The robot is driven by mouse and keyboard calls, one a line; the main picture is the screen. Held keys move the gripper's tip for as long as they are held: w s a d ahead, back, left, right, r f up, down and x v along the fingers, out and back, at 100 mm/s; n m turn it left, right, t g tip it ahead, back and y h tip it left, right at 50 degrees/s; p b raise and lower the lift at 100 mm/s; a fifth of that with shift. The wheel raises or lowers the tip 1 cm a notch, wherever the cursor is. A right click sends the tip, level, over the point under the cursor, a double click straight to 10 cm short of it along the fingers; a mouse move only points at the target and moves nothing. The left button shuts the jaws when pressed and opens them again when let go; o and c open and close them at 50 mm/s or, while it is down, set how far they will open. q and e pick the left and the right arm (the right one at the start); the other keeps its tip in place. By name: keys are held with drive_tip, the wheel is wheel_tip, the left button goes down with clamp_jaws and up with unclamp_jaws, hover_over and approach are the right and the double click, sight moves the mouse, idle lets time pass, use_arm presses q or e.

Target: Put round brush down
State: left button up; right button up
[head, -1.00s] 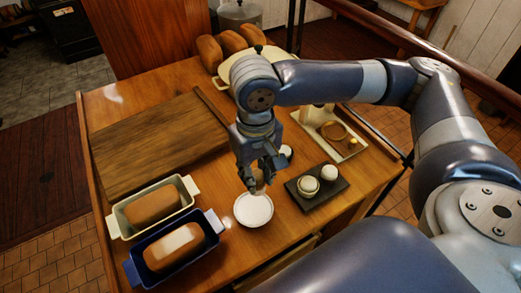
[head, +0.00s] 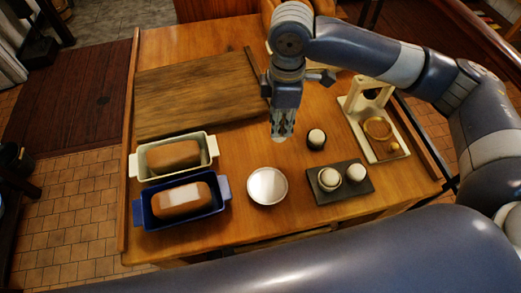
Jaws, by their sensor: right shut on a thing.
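My right gripper (head: 283,122) points down above the table, behind and slightly right of a round white dish (head: 267,186). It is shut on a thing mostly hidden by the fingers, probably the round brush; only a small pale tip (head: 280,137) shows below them. The tip looks clear of the dish. My left gripper is not in view. A loaf with a whitish patch on top (head: 182,198) sits in a blue baking dish (head: 224,188). Another loaf (head: 173,155) sits in a cream baking dish (head: 213,145).
A dark tray (head: 344,194) holds two small round pale-topped items. A dark pot with a white top (head: 316,139) stands behind it. A cream stand with a ring (head: 385,148) is at the right. A wooden board (head: 195,92) lies at the back left. Bare tabletop surrounds the white dish.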

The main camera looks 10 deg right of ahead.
drive_tip(key=w+a+f+n, duration=0.1)
drive_tip(key=w+a+n, duration=0.25)
drive_tip(key=n, duration=0.75)
drive_tip(key=f, duration=0.3)
drive_tip(key=f+p, duration=0.1)
drive_tip(key=f, duration=0.2)
drive_tip(key=f+p, duration=0.1)
drive_tip(key=f, duration=0.2)
drive_tip(key=shift+a+f, duration=0.25)
drive_tip(key=shift+f, duration=0.1)
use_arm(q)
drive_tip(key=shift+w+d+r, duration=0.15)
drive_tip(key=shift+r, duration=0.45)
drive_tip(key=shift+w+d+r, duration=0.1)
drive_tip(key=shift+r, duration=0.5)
use_arm(e)
drive_tip(key=shift+f, duration=0.35)
drive_tip(key=shift+f, duration=0.15)
drive_tip(key=o, duration=0.9)
drive_tip(key=shift+o, duration=0.2)
